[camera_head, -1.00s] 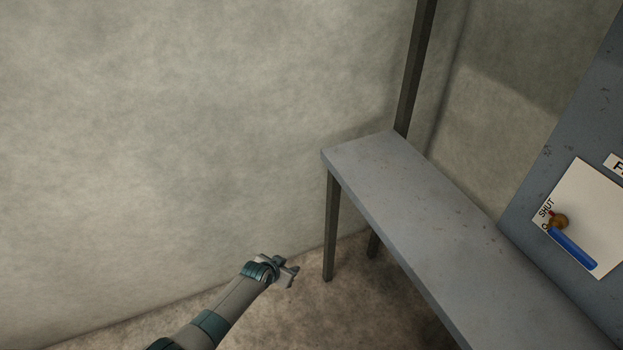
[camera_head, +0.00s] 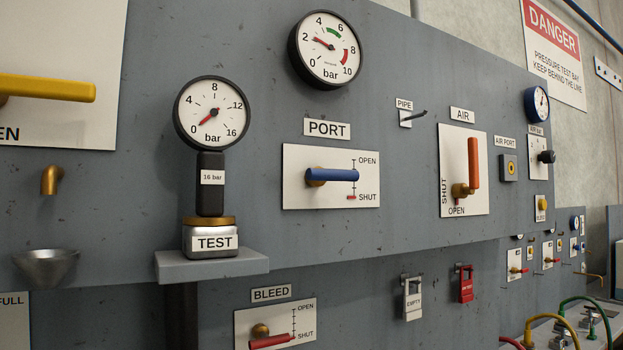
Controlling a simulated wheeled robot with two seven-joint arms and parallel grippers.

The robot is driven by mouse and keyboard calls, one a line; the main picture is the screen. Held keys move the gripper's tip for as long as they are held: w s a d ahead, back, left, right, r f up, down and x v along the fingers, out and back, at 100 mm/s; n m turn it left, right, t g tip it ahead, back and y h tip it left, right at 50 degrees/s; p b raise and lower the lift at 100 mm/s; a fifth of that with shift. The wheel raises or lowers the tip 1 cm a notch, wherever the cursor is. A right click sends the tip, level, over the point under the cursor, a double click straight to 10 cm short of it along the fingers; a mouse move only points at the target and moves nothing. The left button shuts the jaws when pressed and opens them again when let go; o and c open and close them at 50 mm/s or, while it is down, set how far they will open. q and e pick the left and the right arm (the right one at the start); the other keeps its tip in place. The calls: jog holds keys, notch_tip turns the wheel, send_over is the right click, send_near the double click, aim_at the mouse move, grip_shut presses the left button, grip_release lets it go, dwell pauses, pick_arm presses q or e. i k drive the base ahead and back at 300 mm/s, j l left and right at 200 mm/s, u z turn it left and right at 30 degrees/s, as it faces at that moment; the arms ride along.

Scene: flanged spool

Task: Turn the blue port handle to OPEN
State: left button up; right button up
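The blue port handle (camera_head: 335,175) sits on a white plate (camera_head: 300,197) under the PORT label (camera_head: 327,128). It points right from its brass hub, roughly level. Its tip lies between the OPEN mark above and the red SHUT mark below, clear of both words. Neither of my grippers is in view, and nothing touches the handle.
A TEST gauge (camera_head: 211,112) stands on a small shelf (camera_head: 212,265) left of the handle. A round gauge (camera_head: 325,49) is above it. An orange AIR handle (camera_head: 473,163) is to the right, a red BLEED handle (camera_head: 270,342) below. The panel around the port plate is clear.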

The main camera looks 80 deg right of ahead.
aim_at(313, 174)
jog(key=i+l+z, duration=0.1)
jog(key=z, duration=2.65)
jog(key=u, duration=0.45)
jog(key=l+u, duration=0.15)
jog(key=u, duration=0.3)
jog(key=l+u, duration=0.1)
jog(key=u, duration=0.4)
jog(key=l+u, duration=0.35)
jog(key=k+l+u, duration=0.1)
jog(key=l+u, duration=0.3)
jog(key=k+l+u, duration=0.15)
jog(key=u, duration=0.2)
jog(key=k+l+u, duration=0.1)
jog(key=k+l, duration=0.15)
jog(key=l, duration=0.15)
jog(key=k+l, duration=0.2)
jog(key=l, duration=0.2)
jog(key=k+l+u, duration=0.15)
jog(key=k+l, duration=0.1)
jog(key=l, duration=0.1)
